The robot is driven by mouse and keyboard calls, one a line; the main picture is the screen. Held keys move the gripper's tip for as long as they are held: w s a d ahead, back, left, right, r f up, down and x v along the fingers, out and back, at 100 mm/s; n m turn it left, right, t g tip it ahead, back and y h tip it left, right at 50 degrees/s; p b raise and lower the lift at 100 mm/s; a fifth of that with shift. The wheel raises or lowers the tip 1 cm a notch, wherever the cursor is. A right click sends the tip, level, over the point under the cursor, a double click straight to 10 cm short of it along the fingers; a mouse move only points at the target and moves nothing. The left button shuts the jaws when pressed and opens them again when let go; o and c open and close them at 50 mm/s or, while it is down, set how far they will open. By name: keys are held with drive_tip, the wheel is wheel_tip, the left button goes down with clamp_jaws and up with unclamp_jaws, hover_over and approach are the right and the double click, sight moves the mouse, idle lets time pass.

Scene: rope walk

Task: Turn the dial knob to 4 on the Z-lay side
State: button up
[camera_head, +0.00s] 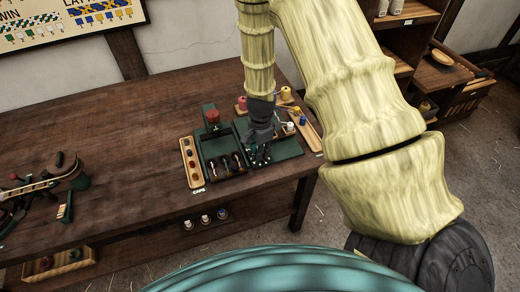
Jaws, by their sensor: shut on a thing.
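My gripper (262,152) points down onto the right part of a green device (288,147) on the wooden bench. Its dark fingers are closed at the panel, on what appears to be the dial knob. The knob is hidden behind the fingers, and I cannot read any dial marks or the number it points to. The left part of the green device (213,143) carries a red round top (213,117) and a row of small dark hooks along its front. Which part is the Z-lay side cannot be read.
A wooden tray of caps (183,147) stands left of the device. Spools (284,94) and a tray with small coloured pieces (301,118) lie close on the right. The bench (110,140) is clear in its middle left. A shelf unit (460,75) stands at right.

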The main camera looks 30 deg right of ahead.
drive_tip(key=shift+w+d+r, duration=0.1)
drive_tip(key=shift+w+d, duration=0.05)
drive_tip(key=o, duration=0.9)
drive_tip(key=shift+o, duration=0.7)
wheel_tip(320, 180, up, 12)
drive_tip(key=shift+s, duration=0.2)
